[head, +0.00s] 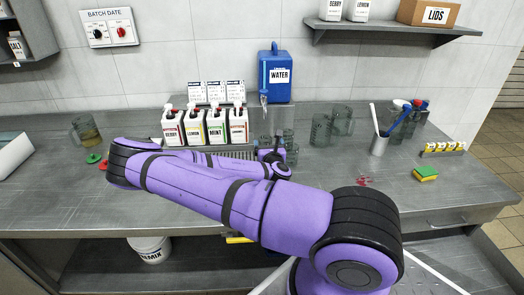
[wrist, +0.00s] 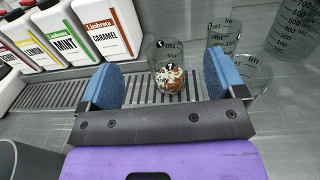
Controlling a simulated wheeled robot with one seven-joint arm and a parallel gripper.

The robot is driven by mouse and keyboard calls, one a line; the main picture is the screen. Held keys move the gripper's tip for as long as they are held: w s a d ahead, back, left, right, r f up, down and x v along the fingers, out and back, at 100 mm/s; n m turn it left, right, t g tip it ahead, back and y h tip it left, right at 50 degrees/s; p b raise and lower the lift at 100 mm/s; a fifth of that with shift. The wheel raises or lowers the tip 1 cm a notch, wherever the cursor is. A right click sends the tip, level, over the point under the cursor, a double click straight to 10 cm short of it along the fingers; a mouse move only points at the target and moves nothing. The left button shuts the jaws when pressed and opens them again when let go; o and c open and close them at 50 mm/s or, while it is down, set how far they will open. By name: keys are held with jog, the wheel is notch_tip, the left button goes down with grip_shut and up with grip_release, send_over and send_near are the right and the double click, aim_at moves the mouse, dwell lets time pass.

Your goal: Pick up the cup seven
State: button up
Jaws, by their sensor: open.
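A clear glass cup (wrist: 168,72) with round black marks, one of which seems to read 7, stands upright on the slotted drip grate in the wrist view. It holds some white and brown bits at the bottom. My gripper (wrist: 160,80) is open, its two blue pads left and right of the line to this cup. The cup appears beyond the pads, and I see no contact. In the head view my gripper (head: 272,156) is low at the grate's right end, and my arm hides much of that area.
Syrup bottles, including MINT (wrist: 67,33) and CARAMEL (wrist: 108,27), stand left of the cup. More clear cups stand close on the right (wrist: 250,75). The blue water jug (head: 274,75) is behind.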

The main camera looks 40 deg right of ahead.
aim_at(265, 143)
notch_tip(265, 143, down, 8)
jog(key=shift+r, duration=0.1)
jog(key=shift+x, duration=3.75)
jog(key=shift+a, duration=0.1)
jog(key=c, duration=1.1)
jog(key=shift+r, duration=0.6)
notch_tip(265, 143, up, 2)
jog(key=shift+r, duration=0.1)
jog(key=r+v, duration=0.1)
jog(key=v, duration=1.5)
jog(key=shift+r, duration=0.25)
